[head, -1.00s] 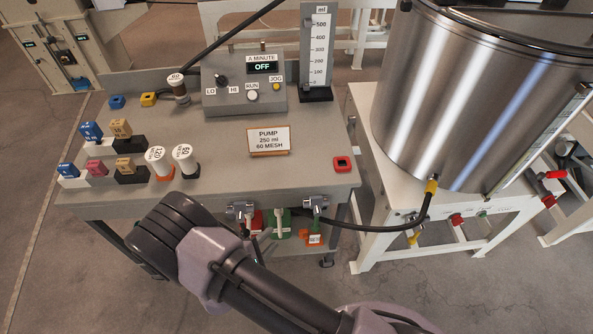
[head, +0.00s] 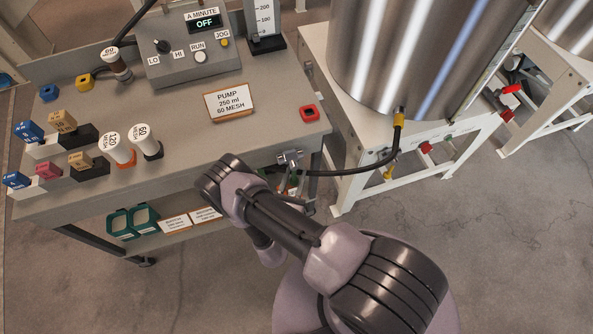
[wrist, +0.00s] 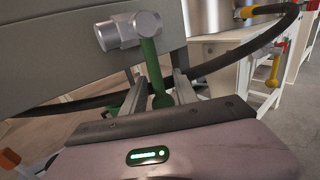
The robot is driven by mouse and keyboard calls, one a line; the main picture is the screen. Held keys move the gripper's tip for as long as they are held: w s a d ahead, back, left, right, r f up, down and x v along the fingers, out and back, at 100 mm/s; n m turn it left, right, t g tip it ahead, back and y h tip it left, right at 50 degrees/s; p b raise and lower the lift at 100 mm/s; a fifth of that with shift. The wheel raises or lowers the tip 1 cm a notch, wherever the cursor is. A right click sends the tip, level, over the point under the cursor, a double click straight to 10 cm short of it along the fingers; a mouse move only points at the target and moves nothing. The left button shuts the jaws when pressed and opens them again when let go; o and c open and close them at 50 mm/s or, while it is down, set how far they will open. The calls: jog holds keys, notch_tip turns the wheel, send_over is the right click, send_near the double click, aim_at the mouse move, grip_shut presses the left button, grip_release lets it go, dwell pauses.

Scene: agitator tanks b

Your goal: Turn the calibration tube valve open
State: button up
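A metal valve body (wrist: 128,30) with a green lever (wrist: 153,75) sits on the bench's front side. The lever hangs down, and its rounded end lies between my fingers. My gripper (wrist: 158,92) is open, with a finger on either side of the lever and gaps showing. In the head view, a metal valve (head: 290,157) shows at the bench's front edge, right of my wrist.
A black hose (head: 350,171) runs from the bench front to a yellow fitting (head: 398,120) on the steel tank (head: 420,50). It passes behind my fingers in the wrist view. The pump box (head: 195,45) reads OFF.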

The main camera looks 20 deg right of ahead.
jog(key=shift+x, duration=1.15)
jog(key=shift+c, duration=0.4)
grip_shut()
